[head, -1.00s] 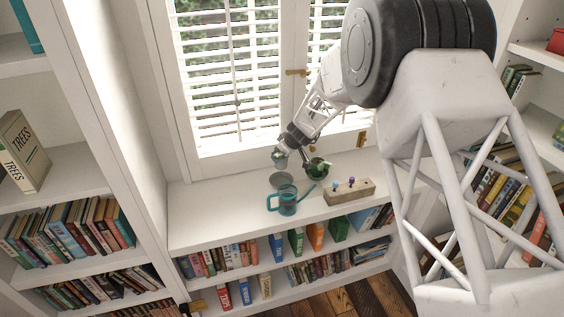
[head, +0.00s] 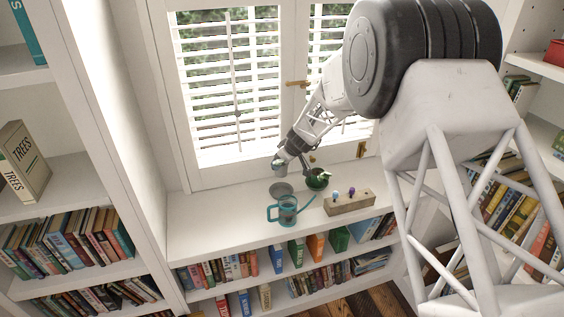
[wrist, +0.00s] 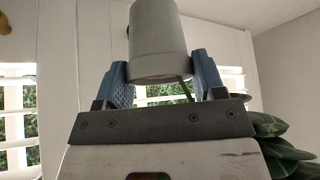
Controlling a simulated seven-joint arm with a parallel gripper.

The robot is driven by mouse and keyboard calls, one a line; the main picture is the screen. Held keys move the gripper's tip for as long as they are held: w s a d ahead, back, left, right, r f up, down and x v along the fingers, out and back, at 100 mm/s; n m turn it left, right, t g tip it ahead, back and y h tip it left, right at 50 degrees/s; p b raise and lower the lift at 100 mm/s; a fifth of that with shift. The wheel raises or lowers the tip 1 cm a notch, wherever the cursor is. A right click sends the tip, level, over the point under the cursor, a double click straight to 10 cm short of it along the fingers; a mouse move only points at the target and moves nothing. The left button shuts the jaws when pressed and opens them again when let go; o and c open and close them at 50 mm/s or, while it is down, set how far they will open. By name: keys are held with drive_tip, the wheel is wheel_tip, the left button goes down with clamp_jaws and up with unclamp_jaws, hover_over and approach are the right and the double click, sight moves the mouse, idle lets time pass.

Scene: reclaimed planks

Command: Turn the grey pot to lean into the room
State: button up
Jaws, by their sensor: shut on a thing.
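The grey pot (wrist: 157,38) is between the two blue fingers of my gripper (wrist: 166,80) in the wrist view, and both fingers press on its sides. A thin green stem shows just below the pot's near edge. In the head view the pot (head: 279,165) is small at the end of my arm, held above a grey saucer (head: 281,188) on the white window shelf (head: 215,222). My gripper (head: 286,160) partly hides it. The pot's plant and its lean are hard to make out.
A teal watering can (head: 287,212) stands in front of the saucer. A dark green pot with a plant (head: 318,181) stands close on the right. A wooden block with pegs (head: 348,203) lies further right. The shelf's left part is clear. Shuttered windows (head: 225,85) rise behind.

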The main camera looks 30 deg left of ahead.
sight(282, 175)
drive_tip(key=shift+r, duration=1.4)
drive_tip(key=shift+w+f+n+g, duration=0.1)
drive_tip(key=shift+f+n+g, duration=0.5)
drive_tip(key=shift+f, duration=0.95)
drive_tip(key=shift+f+n+g, duration=0.2)
drive_tip(key=shift+f+n, duration=0.65)
drive_tip(key=shift+f, duration=0.7)
drive_tip(key=shift+w+f+n+g, duration=0.1)
drive_tip(key=shift+f+n+g, duration=0.5)
drive_tip(key=shift+f, duration=0.95)
drive_tip(key=shift+f, duration=0.3)
drive_tip(key=shift+s+f, duration=0.1)
drive_tip(key=shift+f, duration=1.05)
drive_tip(key=shift+f, duration=0.1)
drive_tip(key=o, duration=1.3)
drive_tip(key=shift+c, duration=0.2)
